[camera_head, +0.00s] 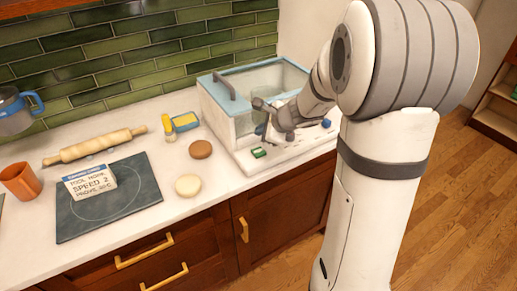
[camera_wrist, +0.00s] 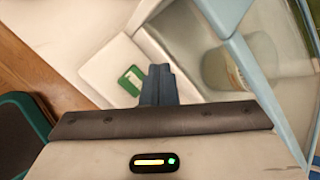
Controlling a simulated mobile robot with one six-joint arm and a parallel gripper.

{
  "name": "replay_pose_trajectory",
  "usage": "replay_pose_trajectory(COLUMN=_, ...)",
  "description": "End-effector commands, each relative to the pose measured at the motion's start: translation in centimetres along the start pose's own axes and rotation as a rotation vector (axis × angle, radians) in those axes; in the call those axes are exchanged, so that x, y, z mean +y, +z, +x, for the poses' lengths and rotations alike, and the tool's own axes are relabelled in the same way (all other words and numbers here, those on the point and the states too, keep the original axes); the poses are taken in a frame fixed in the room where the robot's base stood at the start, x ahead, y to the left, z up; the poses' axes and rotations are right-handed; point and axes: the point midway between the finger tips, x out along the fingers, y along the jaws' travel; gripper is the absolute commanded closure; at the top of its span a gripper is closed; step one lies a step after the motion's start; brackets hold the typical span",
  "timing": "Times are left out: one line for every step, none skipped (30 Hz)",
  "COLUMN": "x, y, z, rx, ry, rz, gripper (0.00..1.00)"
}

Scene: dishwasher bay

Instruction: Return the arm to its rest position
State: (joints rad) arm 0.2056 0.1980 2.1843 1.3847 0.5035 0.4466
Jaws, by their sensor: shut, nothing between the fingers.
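My gripper (camera_head: 268,106) is at the end of my white arm, in front of the clear, blue-edged dishwasher box (camera_head: 230,122) on the counter. In the wrist view my gripper's fingers (camera_wrist: 158,82) are together, with nothing between them. A clear round vessel (camera_wrist: 240,66) shows behind the box's clear wall. My arm hides part of the box's right side.
Left on the counter are a dark plate with a sign (camera_head: 90,184), a rolling pin (camera_head: 95,147), an orange mug (camera_head: 20,181), two round pieces (camera_head: 188,185) and a yellow-blue sponge dish (camera_head: 186,122). A blue knob (camera_head: 326,123) is right of my gripper. Wooden floor lies right.

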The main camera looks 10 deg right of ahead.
Motion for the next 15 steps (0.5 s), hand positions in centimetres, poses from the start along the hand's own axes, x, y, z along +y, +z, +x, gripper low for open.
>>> replay_pose_trajectory(x=0.0, y=0.0, z=0.0, rx=0.000, ry=0.000, rz=0.000, gripper=1.00)
replay_pose_trajectory(x=0.0, y=0.0, z=0.0, rx=0.000, ry=0.000, rz=0.000, gripper=1.00)
replay_pose_trajectory(x=0.0, y=0.0, z=0.0, rx=0.000, ry=0.000, rz=0.000, gripper=1.00)
replay_pose_trajectory(x=0.0, y=0.0, z=0.0, rx=0.000, ry=0.000, rz=0.000, gripper=1.00)
replay_pose_trajectory(x=0.0, y=0.0, z=0.0, rx=0.000, ry=0.000, rz=0.000, gripper=1.00)
replay_pose_trajectory(x=0.0, y=0.0, z=0.0, rx=0.000, ry=0.000, rz=0.000, gripper=1.00)
replay_pose_trajectory(x=0.0, y=0.0, z=0.0, rx=0.000, ry=0.000, rz=0.000, gripper=1.00)
replay_pose_trajectory(x=0.0, y=0.0, z=0.0, rx=0.000, ry=0.000, rz=0.000, gripper=1.00)
replay_pose_trajectory(x=0.0, y=0.0, z=0.0, rx=0.000, ry=0.000, rz=0.000, gripper=1.00)
replay_pose_trajectory(x=0.2, y=0.4, z=-0.3, rx=-0.004, ry=0.006, rz=-0.029, gripper=1.00)
replay_pose_trajectory(x=0.6, y=0.9, z=-0.8, rx=-0.010, ry=0.016, rz=-0.070, gripper=1.00)
replay_pose_trajectory(x=1.2, y=1.7, z=-1.6, rx=-0.018, ry=0.031, rz=-0.139, gripper=1.00)
replay_pose_trajectory(x=1.8, y=2.4, z=-2.3, rx=-0.025, ry=0.047, rz=-0.201, gripper=1.00)
replay_pose_trajectory(x=2.6, y=3.1, z=-3.0, rx=-0.033, ry=0.067, rz=-0.274, gripper=1.00)
replay_pose_trajectory(x=3.7, y=4.0, z=-4.2, rx=-0.043, ry=0.095, rz=-0.383, gripper=1.00)
